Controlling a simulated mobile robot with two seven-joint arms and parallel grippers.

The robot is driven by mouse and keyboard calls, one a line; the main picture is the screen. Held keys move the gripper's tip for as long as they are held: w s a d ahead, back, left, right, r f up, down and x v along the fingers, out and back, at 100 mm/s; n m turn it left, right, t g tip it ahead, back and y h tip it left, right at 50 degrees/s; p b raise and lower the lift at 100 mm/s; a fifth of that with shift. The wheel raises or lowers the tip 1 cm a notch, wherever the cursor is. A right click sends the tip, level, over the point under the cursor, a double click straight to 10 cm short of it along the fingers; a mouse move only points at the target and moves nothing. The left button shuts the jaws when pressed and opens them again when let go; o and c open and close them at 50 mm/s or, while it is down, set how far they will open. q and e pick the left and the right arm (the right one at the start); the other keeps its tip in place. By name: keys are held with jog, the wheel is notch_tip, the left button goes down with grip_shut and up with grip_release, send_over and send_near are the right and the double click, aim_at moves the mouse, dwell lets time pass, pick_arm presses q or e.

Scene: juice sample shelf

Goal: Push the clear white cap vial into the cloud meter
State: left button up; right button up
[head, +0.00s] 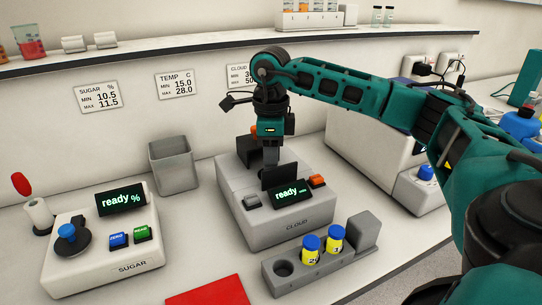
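The cloud meter (262,225) is a light grey box in the middle of the counter. My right gripper (271,158) reaches in from the right and points straight down over the top of the meter. Its lower end is behind a dark upright plate (280,178), so its opening and anything between the fingers are hidden. I cannot make out a white cap vial at the meter. Two small clear vials (376,16) stand on the back shelf; their cap colour is hard to tell. My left gripper is not in view.
The sugar meter (92,262) is at left, a grey bin (173,167) behind, a red mat (208,292) at the front edge.

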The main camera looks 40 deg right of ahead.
jog(key=shift+f+b, duration=0.4)
jog(key=shift+f, duration=0.2)
jog(key=o, duration=1.1)
jog(key=shift+w+r, duration=0.1)
jog(key=shift+r, duration=0.3)
notch_tip(320, 180, up, 12)
jog(key=p, duration=0.2)
